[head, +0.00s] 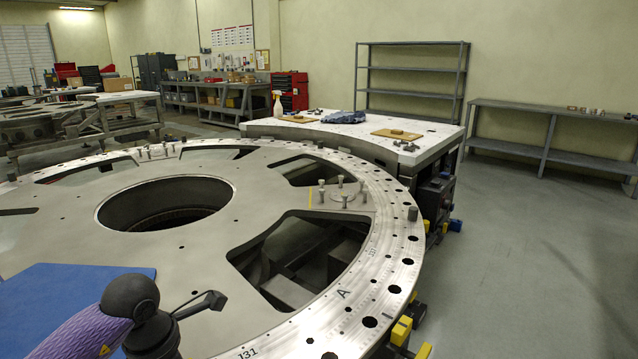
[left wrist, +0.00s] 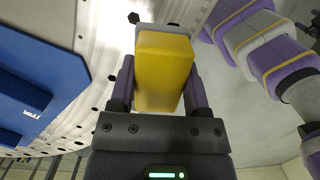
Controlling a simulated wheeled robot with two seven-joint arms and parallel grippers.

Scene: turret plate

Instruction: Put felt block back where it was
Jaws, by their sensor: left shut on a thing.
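In the left wrist view, my left gripper (left wrist: 160,84) is shut on the felt block (left wrist: 164,68), a yellow block with a grey layer at its far end. A dark purple finger presses each side of it. The metal turret plate shows behind the block, and I cannot tell whether the two touch. In the head view the large round turret plate (head: 262,198) fills the left and middle, with holes around its rim. The block and the left gripper's fingers do not show there. My right gripper is in neither view.
A blue mat (head: 52,298) lies on the plate at lower left, with blue pieces (left wrist: 22,87) in the wrist view. Several pegs (head: 342,190) stand on the plate beside large openings. A white-topped table (head: 352,131) with a blue cloth (head: 344,117) is behind. Floor at right is clear.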

